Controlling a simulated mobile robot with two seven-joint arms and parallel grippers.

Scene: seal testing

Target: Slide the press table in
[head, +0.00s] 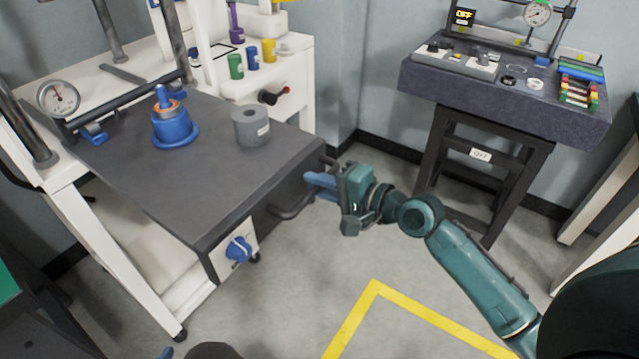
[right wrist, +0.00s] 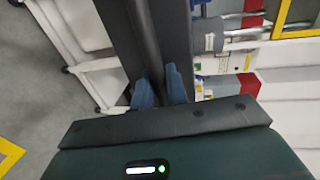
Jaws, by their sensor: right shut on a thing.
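The dark grey press table (head: 195,185) extends forward out of the white press frame (head: 70,215). On it stand a blue fixture (head: 174,128) with an orange ring and a grey cylinder (head: 250,129). A dark bar handle (head: 287,209) runs along its front face. My right gripper (head: 318,184) is shut on the handle near its right end. In the right wrist view, the blue fingers (right wrist: 160,88) close around the handle (right wrist: 143,40). Only a small blue tip, perhaps of my left gripper (head: 166,353), shows at the bottom edge of the head view.
A blue knob (head: 238,249) sits on the table's front corner. A dial gauge (head: 58,97) is at the left. A white side bench (head: 290,85) holds coloured cylinders. A dark test bench (head: 500,92) stands at the right. The floor ahead is clear, with yellow tape (head: 350,317).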

